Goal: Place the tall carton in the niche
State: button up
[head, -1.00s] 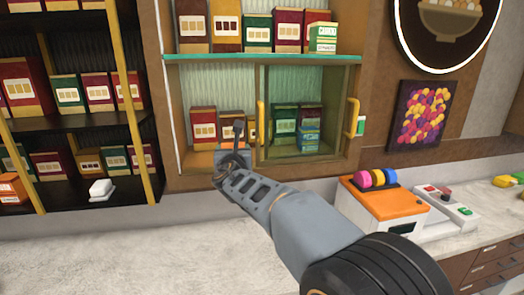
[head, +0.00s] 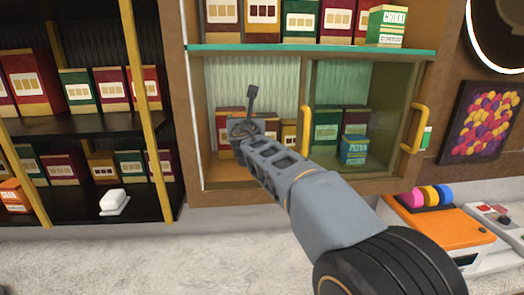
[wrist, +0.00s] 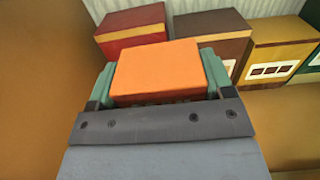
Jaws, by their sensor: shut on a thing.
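An orange carton (wrist: 157,68) is clamped between the teal fingers of my gripper (wrist: 158,82) in the wrist view. Only its plain top and part of its near side show, so its height cannot be told. In the head view my gripper end (head: 243,128) is in front of the left compartment of the wall cabinet, and my arm hides the carton. This open niche (head: 218,174) has a red box (wrist: 130,30), a brown box (wrist: 212,30) and a yellow box (wrist: 280,48) along its back. The carton is in front of them; whether it touches the niche floor cannot be told.
A glass pane with yellow handles (head: 415,130) covers the right compartment, with a blue box (head: 354,150) inside. A teal-edged shelf (head: 340,51) with several boxes is above. Dark shelving (head: 85,122) stands at left; an orange machine (head: 440,230) is at lower right.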

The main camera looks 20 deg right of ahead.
jog(key=f, duration=0.1)
jog(key=d+f, duration=0.1)
jog(key=f, duration=0.1)
jog(key=shift+f, duration=0.25)
jog(key=shift+a+f, duration=0.15)
jog(key=shift+f, duration=2.05)
jog(key=shift+f, duration=0.15)
jog(key=o, duration=1.1)
jog(key=shift+c, duration=0.2)
